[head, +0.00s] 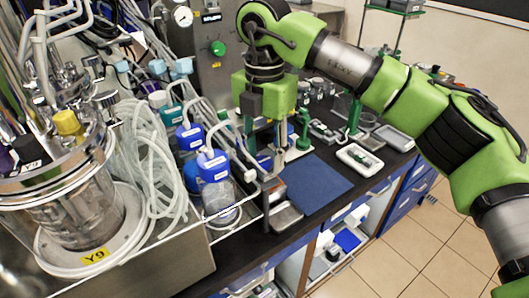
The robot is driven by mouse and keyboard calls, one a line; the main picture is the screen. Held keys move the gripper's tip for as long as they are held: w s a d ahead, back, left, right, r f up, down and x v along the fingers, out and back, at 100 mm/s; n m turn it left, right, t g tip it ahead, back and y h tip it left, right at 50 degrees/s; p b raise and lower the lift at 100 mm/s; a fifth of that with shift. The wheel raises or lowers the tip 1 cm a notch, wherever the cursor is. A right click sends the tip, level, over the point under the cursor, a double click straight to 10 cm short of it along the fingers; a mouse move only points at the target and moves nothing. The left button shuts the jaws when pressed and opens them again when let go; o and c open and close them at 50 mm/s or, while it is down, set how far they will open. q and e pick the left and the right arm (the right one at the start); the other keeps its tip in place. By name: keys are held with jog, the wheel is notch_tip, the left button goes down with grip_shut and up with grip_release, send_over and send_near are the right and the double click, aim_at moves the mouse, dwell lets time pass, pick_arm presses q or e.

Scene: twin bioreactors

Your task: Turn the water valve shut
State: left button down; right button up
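A green round knob (217,47) sits on an upright steel panel (214,80) at the top centre. A small dark label is above it and a round gauge (182,15) is to its left. Nothing marks clearly which part is the water valve. My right gripper (263,136) points down over the bench, below and to the right of the knob and apart from it. Its fingers are small and overlap the clutter behind, so their opening and any contact are unclear. My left gripper is out of view.
A glass bioreactor vessel (75,210) with coiled clear tubing (150,165) fills the left. Blue-capped bottles (214,166) stand beside it. A blue mat (313,184) and a white tray (360,158) lie on the dark bench. Open tiled floor (405,245) is at lower right.

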aim_at(265, 160)
notch_tip(265, 160, up, 12)
dwell(0.5)
